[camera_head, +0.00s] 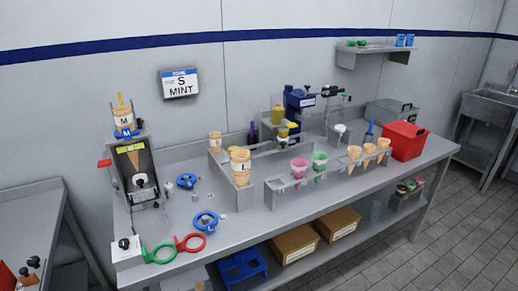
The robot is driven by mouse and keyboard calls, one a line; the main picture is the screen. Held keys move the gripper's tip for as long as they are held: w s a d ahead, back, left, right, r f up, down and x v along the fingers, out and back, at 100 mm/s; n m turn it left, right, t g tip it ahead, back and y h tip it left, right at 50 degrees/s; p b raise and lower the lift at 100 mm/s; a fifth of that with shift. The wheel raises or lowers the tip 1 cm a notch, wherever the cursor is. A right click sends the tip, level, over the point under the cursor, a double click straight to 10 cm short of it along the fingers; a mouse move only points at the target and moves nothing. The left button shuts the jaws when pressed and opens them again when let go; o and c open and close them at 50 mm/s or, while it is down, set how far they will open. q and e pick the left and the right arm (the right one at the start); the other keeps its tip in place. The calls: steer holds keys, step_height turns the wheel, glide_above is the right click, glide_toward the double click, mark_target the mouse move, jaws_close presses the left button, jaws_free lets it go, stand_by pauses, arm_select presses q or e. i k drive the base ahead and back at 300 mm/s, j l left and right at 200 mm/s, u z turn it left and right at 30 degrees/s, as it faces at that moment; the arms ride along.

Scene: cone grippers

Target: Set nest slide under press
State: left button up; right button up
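Neither of my grippers is in view. At the left end of the steel bench stands an upright fixture (147,181) with a dark slanted face, a yellow-green label and a red tab on its left side. A blue machine (299,100) with a white label stands at the back middle. I cannot tell which part is the nest slide or which is the press.
Green (159,254) and red (190,243) ring handles lie at the front left, near blue rings (205,221). A large cone marked L (240,167), colored cups (299,167), racked cones (369,153) and a red bin (404,140) stand farther right. A wall sign reads S MINT (180,84).

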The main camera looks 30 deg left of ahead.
mark_target(284, 144)
steer(key=i+l+u, duration=0.2)
steer(key=i+u, duration=0.2)
steer(key=i+l+u, duration=0.25)
steer(key=u, duration=0.15)
